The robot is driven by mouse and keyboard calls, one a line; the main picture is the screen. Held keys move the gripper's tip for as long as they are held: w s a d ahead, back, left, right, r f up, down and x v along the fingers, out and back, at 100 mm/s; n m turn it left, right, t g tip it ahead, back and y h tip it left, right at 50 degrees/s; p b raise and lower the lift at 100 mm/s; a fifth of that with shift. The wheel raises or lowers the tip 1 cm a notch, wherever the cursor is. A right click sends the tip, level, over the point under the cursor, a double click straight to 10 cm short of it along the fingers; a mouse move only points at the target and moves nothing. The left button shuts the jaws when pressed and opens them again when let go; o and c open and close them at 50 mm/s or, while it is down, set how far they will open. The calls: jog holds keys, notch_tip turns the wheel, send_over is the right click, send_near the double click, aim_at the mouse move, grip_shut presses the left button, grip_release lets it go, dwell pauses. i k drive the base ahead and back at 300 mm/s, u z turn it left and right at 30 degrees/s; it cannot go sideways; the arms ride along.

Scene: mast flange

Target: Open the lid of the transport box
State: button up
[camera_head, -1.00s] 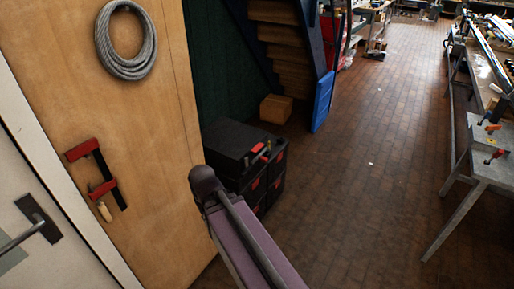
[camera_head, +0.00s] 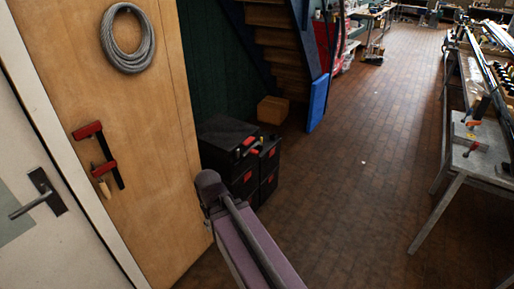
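Several black boxes (camera_head: 222,133) with red patches stand stacked on the floor beside the wooden panel, left of the middle. Their tops look closed, with a few small tools lying on top near the right edge. I cannot tell whether one of these is the transport box; no other box with a clear lid shows. A purple arm link (camera_head: 252,248) of mine with a dark rounded end reaches up from the bottom middle and hides part of the floor before the boxes. My gripper is not in view.
A wooden panel with a coiled cable (camera_head: 128,37) and red clamps, and a white door with a handle (camera_head: 40,193), stand at left. A cardboard box (camera_head: 272,110) and blue panel (camera_head: 318,103) are by the stairs.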

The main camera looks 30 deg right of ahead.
aim_at(223, 133)
jog(key=k, duration=0.2)
jog(key=z, duration=0.2)
jog(key=i, duration=1.35)
jog(key=u, duration=0.35)
